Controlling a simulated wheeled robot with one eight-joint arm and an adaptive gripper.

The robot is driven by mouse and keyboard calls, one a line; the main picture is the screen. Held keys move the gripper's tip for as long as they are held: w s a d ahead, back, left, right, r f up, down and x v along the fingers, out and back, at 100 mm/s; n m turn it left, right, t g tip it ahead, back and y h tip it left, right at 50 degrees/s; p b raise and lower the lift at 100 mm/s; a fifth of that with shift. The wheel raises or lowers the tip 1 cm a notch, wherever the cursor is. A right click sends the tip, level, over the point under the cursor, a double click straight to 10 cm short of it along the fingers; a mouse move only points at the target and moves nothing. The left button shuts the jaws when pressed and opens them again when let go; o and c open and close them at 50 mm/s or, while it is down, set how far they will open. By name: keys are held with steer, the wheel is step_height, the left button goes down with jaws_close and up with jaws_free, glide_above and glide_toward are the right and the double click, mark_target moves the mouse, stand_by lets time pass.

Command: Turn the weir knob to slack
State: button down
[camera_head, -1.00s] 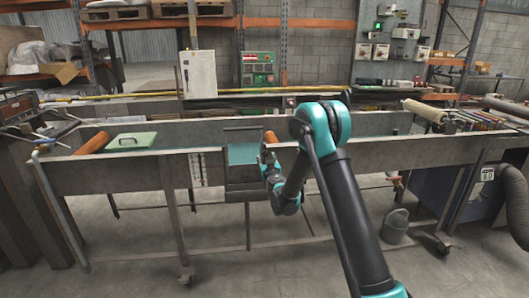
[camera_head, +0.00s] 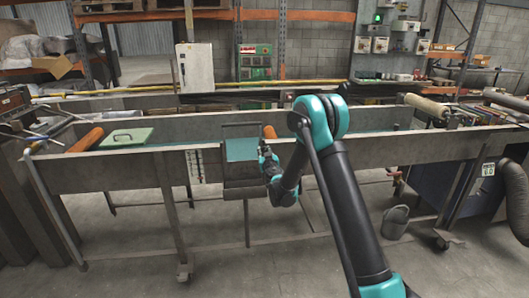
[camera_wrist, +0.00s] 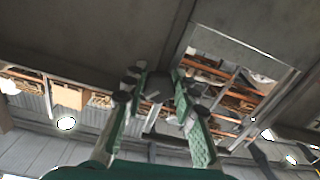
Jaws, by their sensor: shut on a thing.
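The weir (camera_head: 240,151) is a teal plate in a grey frame at the front wall of a long metal trough (camera_head: 110,172), in the head view. My gripper (camera_head: 264,152) is at the right side of that frame, against the trough front. In the wrist view my gripper (camera_wrist: 158,78) has its two green-padded fingers closed about a small dark knob (camera_wrist: 161,87), with the grey trough wall beyond. The knob is mostly hidden by the fingers, and its setting cannot be read. In the head view my gripper and arm hide the knob.
An orange cylinder (camera_head: 270,132) shows just behind my gripper, and another (camera_head: 87,140) lies at the trough's left end beside a green lid (camera_head: 126,138). A bucket (camera_head: 395,222) stands on the floor at the right. A bar (camera_head: 241,124) spans above the weir.

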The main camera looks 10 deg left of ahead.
steer(key=shift+n, duration=0.8)
steer(key=c, duration=1.2)
jaws_free()
steer(key=shift+s+d, duration=0.1)
steer(key=v, duration=1.1)
steer(key=shift+s+d, duration=0.1)
steer(key=shift+s, duration=0.3)
